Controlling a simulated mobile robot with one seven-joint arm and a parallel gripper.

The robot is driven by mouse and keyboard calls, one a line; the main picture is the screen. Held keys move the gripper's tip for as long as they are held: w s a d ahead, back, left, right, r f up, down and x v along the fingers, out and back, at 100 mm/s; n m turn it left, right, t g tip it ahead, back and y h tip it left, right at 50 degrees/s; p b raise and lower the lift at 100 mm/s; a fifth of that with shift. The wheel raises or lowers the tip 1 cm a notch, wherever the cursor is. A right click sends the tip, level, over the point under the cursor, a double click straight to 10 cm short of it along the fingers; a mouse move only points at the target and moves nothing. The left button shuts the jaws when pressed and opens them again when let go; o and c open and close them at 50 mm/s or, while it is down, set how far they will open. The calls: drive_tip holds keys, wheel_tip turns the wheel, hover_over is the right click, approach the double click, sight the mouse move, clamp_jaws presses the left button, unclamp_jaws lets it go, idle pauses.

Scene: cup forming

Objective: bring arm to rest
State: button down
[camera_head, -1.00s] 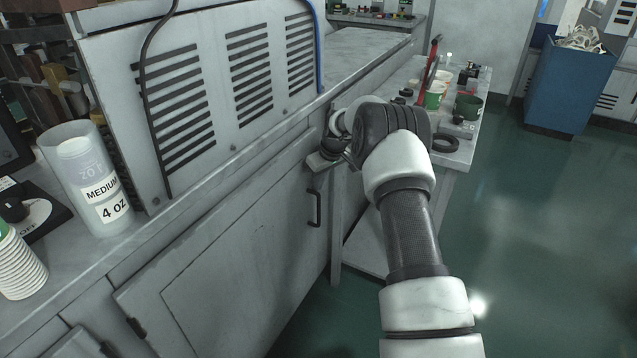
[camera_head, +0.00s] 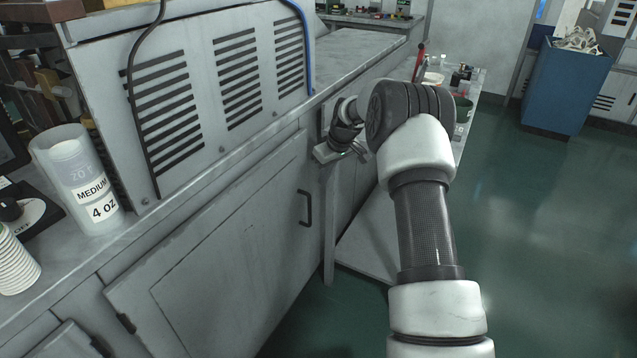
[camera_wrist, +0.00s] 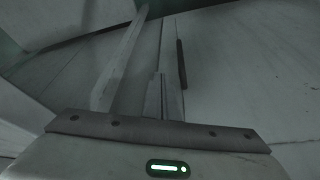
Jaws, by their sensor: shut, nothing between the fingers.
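My arm reaches forward from the lower right in the head view. Its end is bent to the left, close to the cabinet front. Part of my gripper (camera_head: 336,152) shows there, partly hidden behind the dark wrist joint. In the wrist view the fingers of my gripper (camera_wrist: 163,95) are together, with nothing between them. Beyond them are grey cabinet panels and a pale upright leg (camera_wrist: 117,65).
A long grey counter with cabinet doors (camera_head: 225,235) runs along the left. On it stand a vented machine (camera_head: 170,60), a clear container marked MEDIUM 4 OZ (camera_head: 85,190) and stacked cups (camera_head: 14,262). A blue bin (camera_head: 562,95) stands far right. The green floor on the right is clear.

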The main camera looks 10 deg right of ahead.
drive_tip(key=s+a+r+m+h, duration=0.1)
drive_tip(key=s+a+r, duration=0.1)
drive_tip(key=s+r, duration=0.95)
drive_tip(key=s+a+r+m, duration=0.1)
drive_tip(key=s+a+r, duration=0.1)
drive_tip(key=s+r, duration=0.95)
drive_tip(key=s+a+r+m+t+p, duration=0.1)
drive_tip(key=s+r+m, duration=0.1)
drive_tip(key=s, duration=1)
drive_tip(key=s+a+r+m+t+p, duration=0.1)
drive_tip(key=s, duration=1)
wheel_tip(320, 180, up, 24)
drive_tip(key=p, duration=2.3)
drive_tip(key=shift+f+h, duration=0.15)
drive_tip(key=shift+h, duration=0.25)
